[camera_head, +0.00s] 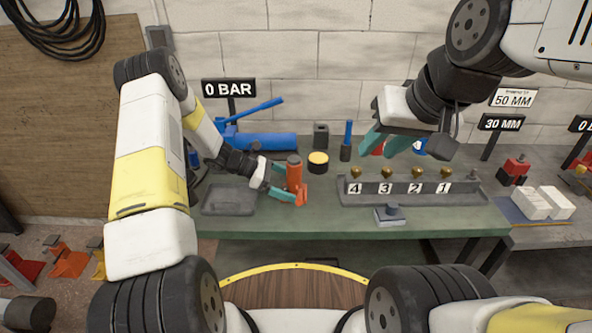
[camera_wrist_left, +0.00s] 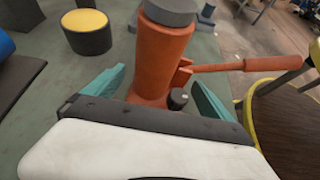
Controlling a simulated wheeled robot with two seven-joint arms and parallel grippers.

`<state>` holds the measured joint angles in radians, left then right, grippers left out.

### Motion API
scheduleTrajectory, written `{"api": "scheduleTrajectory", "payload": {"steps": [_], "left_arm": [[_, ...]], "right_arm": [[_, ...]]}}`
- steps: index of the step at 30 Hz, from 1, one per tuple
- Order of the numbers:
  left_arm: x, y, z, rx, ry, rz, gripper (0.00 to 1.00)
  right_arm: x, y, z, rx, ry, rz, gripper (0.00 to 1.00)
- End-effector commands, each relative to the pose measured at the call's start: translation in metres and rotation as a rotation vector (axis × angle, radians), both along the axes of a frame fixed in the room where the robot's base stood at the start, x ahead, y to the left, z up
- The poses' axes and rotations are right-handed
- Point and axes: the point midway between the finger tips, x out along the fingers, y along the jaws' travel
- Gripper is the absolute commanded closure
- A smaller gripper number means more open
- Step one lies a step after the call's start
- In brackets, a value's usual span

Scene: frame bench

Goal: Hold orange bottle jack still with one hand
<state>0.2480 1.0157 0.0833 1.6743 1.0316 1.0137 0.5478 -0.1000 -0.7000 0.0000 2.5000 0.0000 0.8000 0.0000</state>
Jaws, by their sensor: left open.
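The orange bottle jack (camera_head: 294,178) stands upright on the green bench, with a dark cap on top. In the left wrist view the jack (camera_wrist_left: 160,55) rises between the teal fingers, and its orange handle points right. My left gripper (camera_head: 282,187) is open around the jack's lower part, one finger on each side. In the left wrist view, gaps show between the fingers (camera_wrist_left: 155,92) and the jack. My right gripper (camera_head: 388,143) is raised above the bench right of the jack, its teal fingers apart with nothing seen between them.
A grey rack (camera_head: 412,198) with numbered places and brass knobs is right of the jack. A blue pump (camera_head: 262,142), a yellow-topped cylinder (camera_head: 318,162) and a blue-handled tool (camera_head: 347,140) stand behind. A grey tray (camera_head: 229,201) lies to the left. Bench (camera_head: 300,222) is clear in front.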

Motion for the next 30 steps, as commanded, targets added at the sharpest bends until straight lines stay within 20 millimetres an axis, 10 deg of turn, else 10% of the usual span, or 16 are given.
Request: {"api": "scheduleTrajectory", "payload": {"steps": [11,18,30], "left_arm": [[0.0000,-0.0032,-0.0016,0.000,-0.001,0.000,0.06],[0.0002,-0.0030,-0.0016,0.000,-0.001,0.000,0.53],[0.0010,-0.0024,-0.0013,0.001,-0.002,0.002,0.53]], "right_arm": [[0.0000,0.0000,0.0000,0.000,0.000,0.000,0.68],[0.0000,0.0000,0.0000,0.000,0.000,0.000,0.68],[0.0000,0.0000,0.0000,0.000,0.000,0.000,0.68]]}}
